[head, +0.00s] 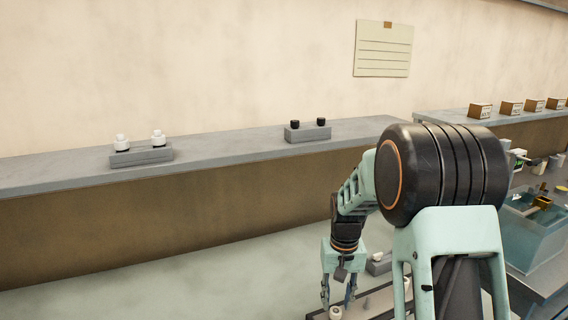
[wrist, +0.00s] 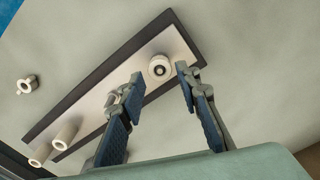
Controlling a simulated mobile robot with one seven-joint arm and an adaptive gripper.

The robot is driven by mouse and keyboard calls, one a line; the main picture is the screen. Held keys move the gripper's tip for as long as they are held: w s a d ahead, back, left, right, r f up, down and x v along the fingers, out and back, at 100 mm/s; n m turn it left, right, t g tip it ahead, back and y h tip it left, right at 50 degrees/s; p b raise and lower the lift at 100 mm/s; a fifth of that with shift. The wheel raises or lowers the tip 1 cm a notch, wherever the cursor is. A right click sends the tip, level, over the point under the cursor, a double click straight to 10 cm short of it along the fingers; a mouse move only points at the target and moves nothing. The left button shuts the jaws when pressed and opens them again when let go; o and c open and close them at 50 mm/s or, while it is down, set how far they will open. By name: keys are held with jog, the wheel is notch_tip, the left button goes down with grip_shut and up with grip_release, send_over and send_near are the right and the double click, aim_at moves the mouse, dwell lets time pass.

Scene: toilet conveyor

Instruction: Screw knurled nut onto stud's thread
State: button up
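My gripper (wrist: 159,78) is open. In the wrist view its two blue-padded fingers stand apart with a pale round piece (wrist: 159,66) seen between the tips, not visibly touching it. The piece has a dark centre and sits at one end of a long pale, dark-edged plate (wrist: 112,88). I cannot tell whether it is the stud, the nut, or both together. A small pale ring-shaped piece with a side lug (wrist: 26,86) lies off the plate at left. In the head view my gripper (head: 338,304) points down over a pale piece (head: 336,313).
Two pale cylinders (wrist: 65,134) stand near the plate's other end. A grey block (head: 378,264) lies beside my gripper. The back ledge holds a block with two white pieces (head: 141,156) and one with two black pieces (head: 307,135). A bluish tank (head: 530,235) is at right.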

aim_at(336, 310)
jog(key=n, duration=0.6)
jog(key=shift+n, duration=0.3)
jog(key=n+p, duration=0.2)
jog(key=n, duration=0.4)
jog(key=shift+n, duration=0.4)
jog(key=shift+f, duration=0.1)
jog(key=shift+f+b, duration=0.95)
jog(key=shift+f, duration=0.5)
jog(key=shift+c, duration=0.7)
